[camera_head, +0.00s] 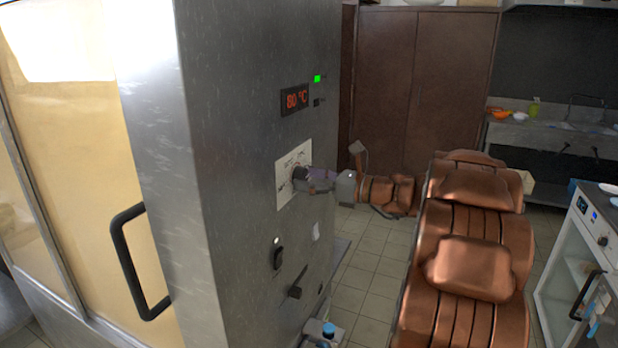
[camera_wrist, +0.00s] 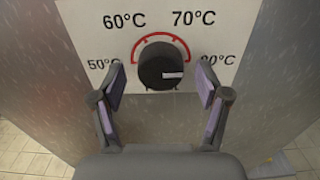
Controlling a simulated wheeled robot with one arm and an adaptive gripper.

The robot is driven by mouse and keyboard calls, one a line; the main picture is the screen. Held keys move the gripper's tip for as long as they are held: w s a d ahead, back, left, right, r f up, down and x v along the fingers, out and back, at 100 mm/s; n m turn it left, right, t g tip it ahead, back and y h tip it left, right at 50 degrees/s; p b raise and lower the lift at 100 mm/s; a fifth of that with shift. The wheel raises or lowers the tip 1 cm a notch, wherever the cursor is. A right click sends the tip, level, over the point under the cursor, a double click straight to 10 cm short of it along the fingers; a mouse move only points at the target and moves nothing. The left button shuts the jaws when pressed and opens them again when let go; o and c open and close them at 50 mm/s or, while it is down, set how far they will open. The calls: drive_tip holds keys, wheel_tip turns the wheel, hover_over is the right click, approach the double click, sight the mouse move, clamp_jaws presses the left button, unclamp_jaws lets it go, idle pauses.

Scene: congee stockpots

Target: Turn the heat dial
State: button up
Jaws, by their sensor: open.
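The heat dial is a black round knob (camera_wrist: 163,66) on a white plate (camera_wrist: 80,18) marked 50, 60, 70 and 80°C, with a red arc around it. A white mark on the knob's face points right. In the head view the knob (camera_head: 299,173) sits on the side panel of a steel cabinet. My gripper (camera_wrist: 160,85) is open, with one finger on each side of the knob. Gaps show between the fingers and the knob in the wrist view. In the head view my gripper (camera_head: 318,180) is at the dial from the right, partly hiding the plate.
A red display (camera_head: 296,98) above the dial reads 80 °C, and a green light (camera_head: 317,78) is lit. A black switch (camera_head: 278,257) and a lever (camera_head: 295,292) sit below. A black door handle (camera_head: 138,262) sticks out at the left. Tiled floor (camera_head: 365,270) is open beside the cabinet.

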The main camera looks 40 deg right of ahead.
drive_tip(key=c, duration=1.2)
drive_tip(key=shift+o, duration=0.2)
drive_tip(key=shift+w+n+b, duration=0.1)
drive_tip(key=shift+n+b, duration=0.3)
drive_tip(key=shift+n, duration=0.1)
drive_tip(key=n+b, duration=2.2)
drive_tip(key=shift+f+b, duration=0.2)
drive_tip(key=shift+b, duration=0.15)
drive_tip(key=shift+n, duration=0.4)
drive_tip(key=shift+r+b, duration=0.1)
drive_tip(key=shift+b, duration=0.2)
